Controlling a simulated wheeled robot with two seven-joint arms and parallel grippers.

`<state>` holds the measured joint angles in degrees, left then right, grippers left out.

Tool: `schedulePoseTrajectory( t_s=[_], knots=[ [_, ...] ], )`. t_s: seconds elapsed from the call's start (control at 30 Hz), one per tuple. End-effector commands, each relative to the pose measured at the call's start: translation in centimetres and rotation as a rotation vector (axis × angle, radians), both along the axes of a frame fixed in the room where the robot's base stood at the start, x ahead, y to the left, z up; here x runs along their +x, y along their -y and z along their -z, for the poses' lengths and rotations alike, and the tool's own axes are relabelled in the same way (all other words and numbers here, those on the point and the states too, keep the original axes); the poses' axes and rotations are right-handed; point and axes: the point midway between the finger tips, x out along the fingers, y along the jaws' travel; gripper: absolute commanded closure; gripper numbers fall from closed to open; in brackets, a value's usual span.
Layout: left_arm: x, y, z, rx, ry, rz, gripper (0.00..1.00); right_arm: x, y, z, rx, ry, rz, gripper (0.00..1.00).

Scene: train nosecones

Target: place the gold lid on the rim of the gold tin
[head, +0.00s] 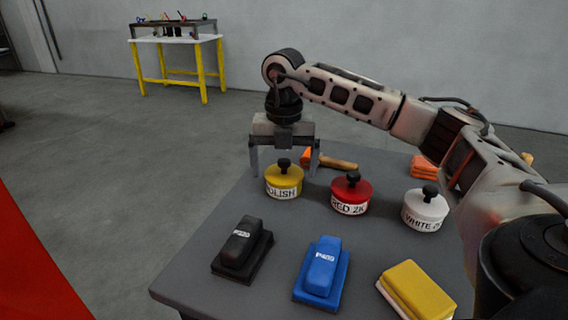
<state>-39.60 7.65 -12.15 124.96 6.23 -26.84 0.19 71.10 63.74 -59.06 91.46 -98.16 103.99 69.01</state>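The gold tin (284,190), with a white label reading "OLISH", stands upright near the far left part of the grey table. The gold lid (276,172), with a black knob, sits on top of it and looks level; I cannot see a gap at the rim. My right gripper (284,173) points down at the gold tin with its fingers wide apart, one to each side of the knob. The fingers look clear of the lid, and nothing shows held between them. My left gripper is out of view.
A red tin (351,196) and a white tin (425,212) stand to the right. Black (242,250), blue (321,272) and yellow (416,290) blocks lie in front. A wooden-handled tool (338,163) and orange cloths (424,167) lie behind. The table (200,275) is bare at its left edge.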

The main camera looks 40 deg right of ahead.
Motion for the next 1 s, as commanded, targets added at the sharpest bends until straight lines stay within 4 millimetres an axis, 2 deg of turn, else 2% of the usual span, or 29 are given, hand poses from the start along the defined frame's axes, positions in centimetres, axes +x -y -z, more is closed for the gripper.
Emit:
schedulePoseTrajectory(
  t_s=[0.27, 0.37, 0.6, 0.77, 1.0],
  knots=[
    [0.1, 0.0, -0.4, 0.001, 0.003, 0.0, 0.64, 0.0, 0.0, -0.9, 0.001, 0.002, 0.0, 0.05],
    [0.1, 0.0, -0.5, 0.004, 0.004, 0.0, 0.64, 0.1, 0.0, -2.5, 0.0, 0.004, 0.001, 0.05],
    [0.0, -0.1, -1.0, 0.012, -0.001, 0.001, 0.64, 0.1, 0.0, -8.0, 0.001, 0.005, 0.001, 0.05],
    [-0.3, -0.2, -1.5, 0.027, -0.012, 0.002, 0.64, 0.1, 0.0, -11.1, -0.001, 0.004, 0.0, 0.05],
    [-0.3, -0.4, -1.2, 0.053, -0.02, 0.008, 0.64, 0.0, 0.0, -12.5, 0.0, 0.001, 0.001, 0.05]
  ],
)
